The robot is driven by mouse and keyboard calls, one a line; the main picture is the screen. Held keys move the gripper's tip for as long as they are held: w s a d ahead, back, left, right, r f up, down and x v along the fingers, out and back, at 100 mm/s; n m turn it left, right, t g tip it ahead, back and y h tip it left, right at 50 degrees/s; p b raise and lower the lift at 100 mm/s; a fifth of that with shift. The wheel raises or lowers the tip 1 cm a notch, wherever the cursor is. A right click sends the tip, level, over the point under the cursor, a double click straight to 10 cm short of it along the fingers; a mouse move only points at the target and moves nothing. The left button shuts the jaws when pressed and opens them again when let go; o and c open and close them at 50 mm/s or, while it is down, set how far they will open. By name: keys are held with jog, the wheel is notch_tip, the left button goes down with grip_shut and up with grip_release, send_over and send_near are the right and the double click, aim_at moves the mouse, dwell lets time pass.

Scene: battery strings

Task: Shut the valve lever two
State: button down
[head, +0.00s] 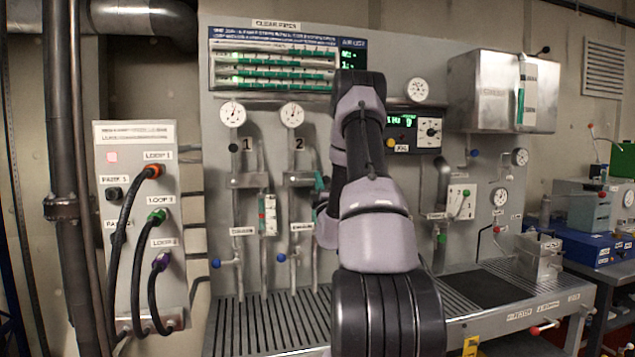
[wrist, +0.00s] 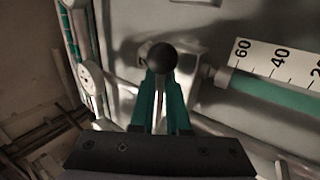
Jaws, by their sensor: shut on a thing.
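In the wrist view a lever with a round black knob (wrist: 162,57) stands between the green fingers of my gripper (wrist: 162,92). The fingers are closed on the lever just below the knob, and the knob shows past their tips. In the head view my gripper (head: 319,188) is at the right side of the column marked 2 (head: 299,144), beside its metal bracket (head: 298,180). My arm and gripper hide the lever there. How far the lever is turned cannot be told.
The column marked 1 (head: 247,146) stands to the left, and pressure gauges (head: 292,114) sit above. A scale with a green tube (wrist: 262,98) lies right of the knob in the wrist view. A slotted bench (head: 262,325) runs below. Cables (head: 125,225) hang from the left box.

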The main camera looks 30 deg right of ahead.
jog(key=c, duration=0.9)
grip_release()
jog(key=shift+f, duration=0.1)
jog(key=v, duration=1)
jog(key=shift+s+f, duration=0.25)
jog(key=shift+s, duration=0.05)
